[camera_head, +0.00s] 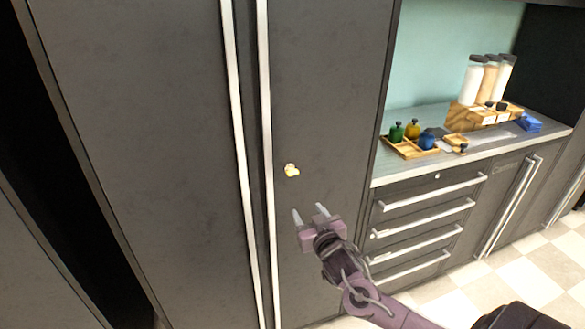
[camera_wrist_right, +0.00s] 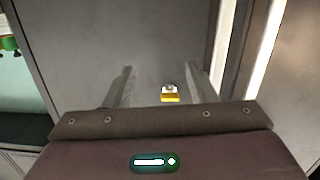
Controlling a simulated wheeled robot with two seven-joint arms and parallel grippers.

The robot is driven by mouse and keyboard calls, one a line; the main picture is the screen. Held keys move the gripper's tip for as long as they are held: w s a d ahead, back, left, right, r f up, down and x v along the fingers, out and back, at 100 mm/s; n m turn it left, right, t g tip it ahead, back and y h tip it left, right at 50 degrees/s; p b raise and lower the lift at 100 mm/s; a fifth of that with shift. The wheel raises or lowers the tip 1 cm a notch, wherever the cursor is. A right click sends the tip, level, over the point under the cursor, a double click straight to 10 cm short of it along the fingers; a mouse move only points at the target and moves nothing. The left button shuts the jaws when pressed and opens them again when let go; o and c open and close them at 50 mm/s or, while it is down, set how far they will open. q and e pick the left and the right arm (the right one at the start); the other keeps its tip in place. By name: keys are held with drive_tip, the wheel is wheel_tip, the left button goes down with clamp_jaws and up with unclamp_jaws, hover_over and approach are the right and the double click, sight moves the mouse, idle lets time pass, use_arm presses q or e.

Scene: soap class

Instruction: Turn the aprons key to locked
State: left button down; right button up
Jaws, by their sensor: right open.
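A small yellow key in a pale lock (camera_head: 291,170) sits on the dark grey cabinet door (camera_head: 325,100), to the right of the long vertical handle (camera_head: 266,150). Its turn angle is too small to read. My right gripper (camera_head: 309,211) is open and empty, below and slightly right of the key in the head view, fingers pointing up toward the door. In the right wrist view the key (camera_wrist_right: 170,95) shows between the two fingers (camera_wrist_right: 160,78), nearer the right one, with nothing held. My left gripper is not in view.
A second vertical handle (camera_head: 237,150) runs beside the first. The door around the key is clear.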

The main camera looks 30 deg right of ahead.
drive_tip(key=t, duration=0.1)
approach(294, 175)
drive_tip(key=x, duration=0.2)
use_arm(q)
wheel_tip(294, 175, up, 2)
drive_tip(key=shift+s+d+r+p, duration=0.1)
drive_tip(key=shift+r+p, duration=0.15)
drive_tip(key=shift+p, duration=0.8)
use_arm(e)
drive_tip(key=shift+t+y, duration=0.3)
drive_tip(key=x, duration=0.7)
drive_tip(key=shift+w+d+f, duration=0.15)
clamp_jaws()
